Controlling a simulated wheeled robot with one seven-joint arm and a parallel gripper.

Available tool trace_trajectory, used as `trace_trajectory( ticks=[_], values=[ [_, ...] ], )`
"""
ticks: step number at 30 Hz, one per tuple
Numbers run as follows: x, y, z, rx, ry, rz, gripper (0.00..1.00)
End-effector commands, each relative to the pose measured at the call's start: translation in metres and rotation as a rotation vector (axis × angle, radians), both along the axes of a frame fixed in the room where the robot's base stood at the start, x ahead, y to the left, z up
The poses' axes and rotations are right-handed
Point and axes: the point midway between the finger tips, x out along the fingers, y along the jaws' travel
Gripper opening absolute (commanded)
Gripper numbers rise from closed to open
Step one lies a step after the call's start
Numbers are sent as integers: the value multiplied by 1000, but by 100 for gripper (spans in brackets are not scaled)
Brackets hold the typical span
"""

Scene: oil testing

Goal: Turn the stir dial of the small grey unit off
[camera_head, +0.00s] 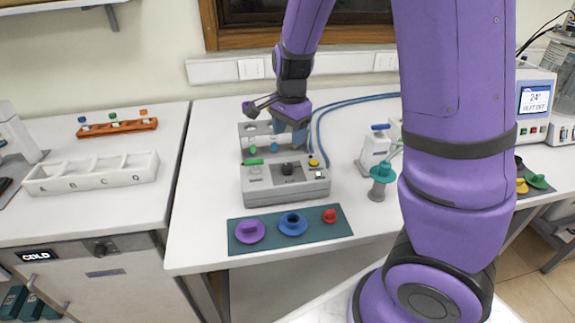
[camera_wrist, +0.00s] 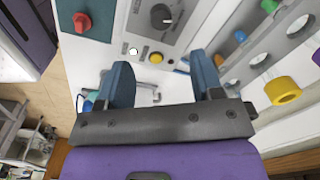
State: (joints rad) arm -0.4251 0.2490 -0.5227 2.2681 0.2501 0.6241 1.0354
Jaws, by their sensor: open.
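The small grey unit (camera_head: 258,197) stands on the white table in the head view. Its black stir dial (camera_head: 287,169) is on the sloped top panel. The dial also shows in the wrist view (camera_wrist: 162,16) at the top edge, as a dark round knob with a pale pointer mark. My gripper (camera_head: 289,130) is above and behind the unit, apart from the dial. In the wrist view its two blue fingers (camera_wrist: 163,75) are spread with nothing between them. A yellow button (camera_wrist: 155,57) and a small lit lamp (camera_wrist: 133,50) lie between the dial and my fingers.
A perforated grey plate (camera_wrist: 245,62) with coloured parts stands beside the panel. A teal mat (camera_head: 270,239) with purple, blue and red pieces lies in front of the unit. A white device (camera_head: 376,152) and green-topped stand (camera_head: 382,178) are to the right. Blue hoses run behind.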

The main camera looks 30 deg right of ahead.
Motion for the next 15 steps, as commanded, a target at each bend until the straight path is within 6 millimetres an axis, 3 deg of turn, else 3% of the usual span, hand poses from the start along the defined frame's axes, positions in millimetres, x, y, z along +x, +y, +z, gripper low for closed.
trace_trajectory(
  ticks=[8,15],
  values=[
    [3,-1,-20,-8,8,-24,60],
    [4,-1,-60,-7,10,-26,60]
  ],
)
